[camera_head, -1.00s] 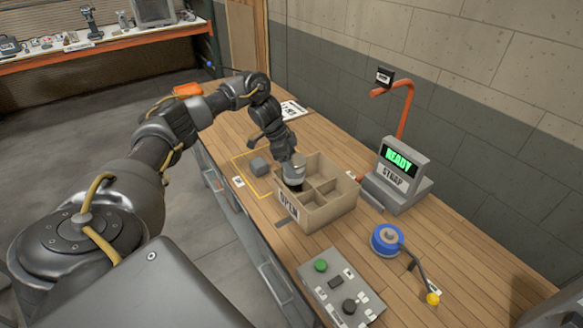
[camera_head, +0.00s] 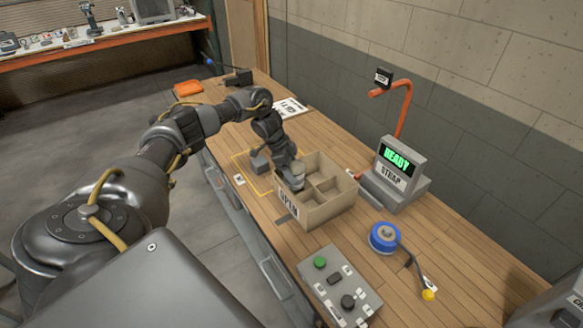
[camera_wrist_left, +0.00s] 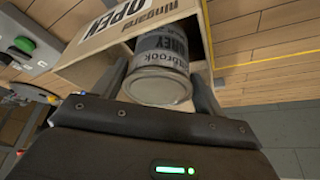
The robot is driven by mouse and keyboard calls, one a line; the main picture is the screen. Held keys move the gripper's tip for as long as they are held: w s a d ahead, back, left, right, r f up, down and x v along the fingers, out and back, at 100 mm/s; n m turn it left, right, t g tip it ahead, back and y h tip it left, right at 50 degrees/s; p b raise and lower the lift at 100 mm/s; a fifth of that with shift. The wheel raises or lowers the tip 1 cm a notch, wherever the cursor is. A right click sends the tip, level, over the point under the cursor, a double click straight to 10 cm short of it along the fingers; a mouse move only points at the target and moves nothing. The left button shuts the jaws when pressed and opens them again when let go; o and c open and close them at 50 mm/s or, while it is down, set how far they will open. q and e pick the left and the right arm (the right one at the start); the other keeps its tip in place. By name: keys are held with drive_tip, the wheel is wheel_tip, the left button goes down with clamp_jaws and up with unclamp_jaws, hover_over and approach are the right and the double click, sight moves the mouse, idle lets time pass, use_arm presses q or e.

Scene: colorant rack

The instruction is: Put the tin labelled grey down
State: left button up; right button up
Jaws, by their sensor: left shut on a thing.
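The grey tin (camera_wrist_left: 165,62), with letters of its label showing, sits between the fingers of my left gripper (camera_wrist_left: 160,88) in the left wrist view. My left gripper (camera_head: 296,177) is shut on the tin over the near-left compartment of the cardboard box (camera_head: 326,212). In the head view the tin's lower part is hidden by the box wall, so I cannot tell whether it touches the box floor. The box's front carries an OPEN label, which also shows on the box in the left wrist view (camera_wrist_left: 92,45). My right gripper is out of view.
Other box compartments look empty.

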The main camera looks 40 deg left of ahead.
use_arm(q)
drive_tip(key=shift+f, duration=0.45)
drive_tip(key=o, duration=1.2)
drive_tip(key=shift+r, duration=0.6)
drive_tip(key=b+v, duration=0.2)
drive_tip(key=v, duration=0.4)
drive_tip(key=shift+a+r+b, duration=0.15)
drive_tip(key=shift+r+b, duration=0.1)
drive_tip(key=shift+b, duration=0.05)
drive_tip(key=v, duration=0.5)
drive_tip(key=shift+r+p, duration=0.3)
drive_tip(key=shift+p, duration=0.1)
